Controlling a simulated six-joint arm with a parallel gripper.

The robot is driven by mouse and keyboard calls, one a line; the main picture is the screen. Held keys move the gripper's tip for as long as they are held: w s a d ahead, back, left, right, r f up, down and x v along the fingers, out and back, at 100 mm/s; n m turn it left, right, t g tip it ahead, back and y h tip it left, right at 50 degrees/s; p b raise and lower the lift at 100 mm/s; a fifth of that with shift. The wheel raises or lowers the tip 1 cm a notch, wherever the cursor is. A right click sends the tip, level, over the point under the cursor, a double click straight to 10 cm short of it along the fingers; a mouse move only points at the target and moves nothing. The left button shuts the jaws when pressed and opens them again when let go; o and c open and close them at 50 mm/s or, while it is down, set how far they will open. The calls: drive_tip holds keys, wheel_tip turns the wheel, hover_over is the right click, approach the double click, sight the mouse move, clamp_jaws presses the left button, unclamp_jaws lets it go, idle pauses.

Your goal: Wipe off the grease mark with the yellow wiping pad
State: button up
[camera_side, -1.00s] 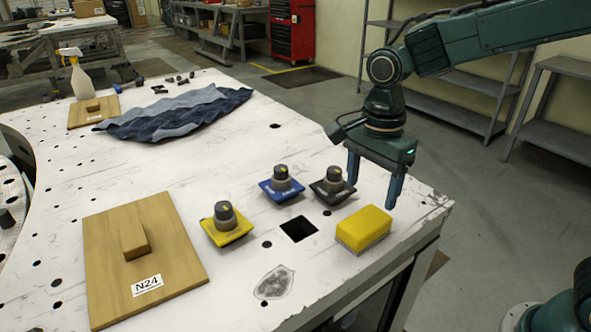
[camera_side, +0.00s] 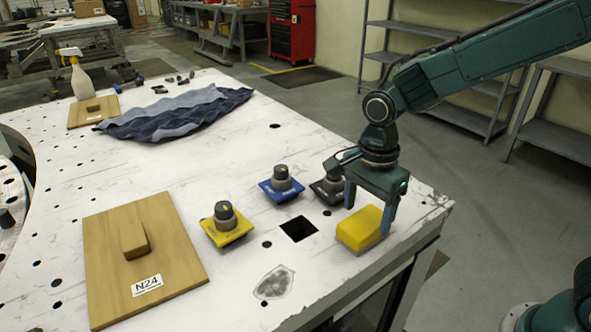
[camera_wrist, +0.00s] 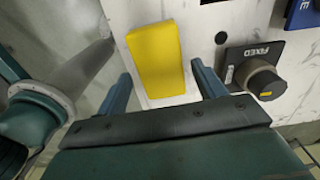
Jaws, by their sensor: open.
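The yellow wiping pad (camera_side: 359,229) lies on the white table near its right front edge. The grease mark (camera_side: 274,282) is a grey smudge on the table, left of and nearer the camera than the pad. My gripper (camera_side: 367,221) is open above the pad, its fingers pointing down, and partly overlaps it in the side view. In the wrist view the pad (camera_wrist: 156,58) lies ahead of and between the open fingers (camera_wrist: 161,88), with nothing held. The grease mark does not show in the wrist view.
A black-plated knob (camera_side: 332,187) stands close behind the left finger. Blue (camera_side: 281,186) and yellow (camera_side: 226,224) plated knobs stand further left. A square hole (camera_side: 299,229) lies between pad and knobs. A wooden board labelled N24 (camera_side: 183,257) lies at left.

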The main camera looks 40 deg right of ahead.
drive_tip(key=shift+f, duration=1.05)
drive_tip(key=c, duration=0.9)
drive_tip(key=shift+o, duration=0.2)
drive_tip(key=shift+r, duration=0.15)
drive_tip(key=shift+r, duration=3.35)
